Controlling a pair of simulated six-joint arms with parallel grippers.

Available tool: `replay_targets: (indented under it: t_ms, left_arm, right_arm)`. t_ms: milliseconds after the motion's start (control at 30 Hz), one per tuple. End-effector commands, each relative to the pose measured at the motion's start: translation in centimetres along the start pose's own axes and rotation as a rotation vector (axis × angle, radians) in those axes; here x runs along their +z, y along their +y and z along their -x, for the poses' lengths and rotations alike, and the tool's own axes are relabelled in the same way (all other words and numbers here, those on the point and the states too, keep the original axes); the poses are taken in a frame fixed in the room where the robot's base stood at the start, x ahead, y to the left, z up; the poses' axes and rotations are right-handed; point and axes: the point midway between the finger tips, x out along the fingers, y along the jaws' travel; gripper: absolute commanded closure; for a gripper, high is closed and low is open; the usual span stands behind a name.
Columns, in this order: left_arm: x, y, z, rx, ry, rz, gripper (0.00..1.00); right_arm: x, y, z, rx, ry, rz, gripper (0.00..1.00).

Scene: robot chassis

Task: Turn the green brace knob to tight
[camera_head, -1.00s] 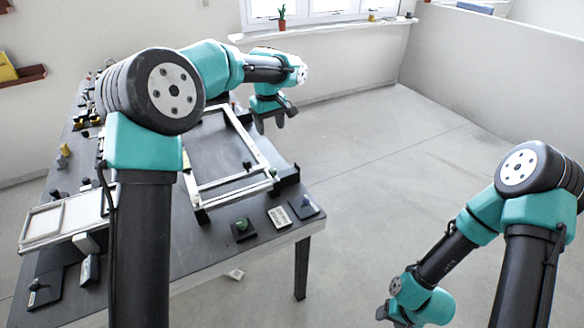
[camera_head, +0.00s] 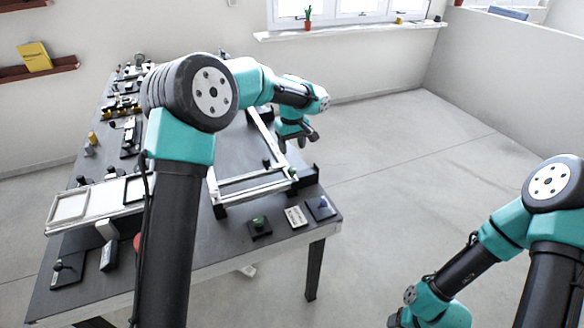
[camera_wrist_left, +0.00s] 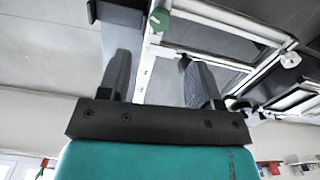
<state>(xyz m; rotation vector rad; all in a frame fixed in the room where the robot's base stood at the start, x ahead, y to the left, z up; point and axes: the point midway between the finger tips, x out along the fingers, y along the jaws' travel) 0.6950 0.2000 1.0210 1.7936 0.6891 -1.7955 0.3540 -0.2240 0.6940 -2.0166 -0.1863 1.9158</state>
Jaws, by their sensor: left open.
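A green knob (camera_wrist_left: 160,19) sits at a corner of a white frame (camera_wrist_left: 205,15) in the left wrist view. A small green knob (camera_head: 293,172) also shows at the frame's near right corner in the head view; another green knob (camera_head: 259,223) stands on a dark plate near the table's front edge. I cannot tell for sure which is the brace knob. My left gripper (camera_head: 299,143) is open and empty, beyond and above the frame's right side. Its fingers, in the left wrist view (camera_wrist_left: 158,72), are apart from the knob. My right gripper is mostly cut off at the bottom edge.
The dark table (camera_head: 205,250) holds a white tray (camera_head: 95,203) at left and several small fixtures along its far left side. A white label (camera_head: 296,217) and a purple-knobbed plate (camera_head: 321,208) lie near the front right corner. The floor right of the table is clear.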

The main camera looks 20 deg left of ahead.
Motion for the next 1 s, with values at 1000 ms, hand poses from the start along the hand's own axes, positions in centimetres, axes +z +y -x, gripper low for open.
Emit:
replay_targets:
  t_ms: [1000]
  left_arm:
    - [0.0, 0.0, -9.7, 0.001, 0.001, 0.0, 0.44]
  right_arm:
    - [0.0, 0.0, 0.0, 0.0, 0.0, 0.0, 0.43]
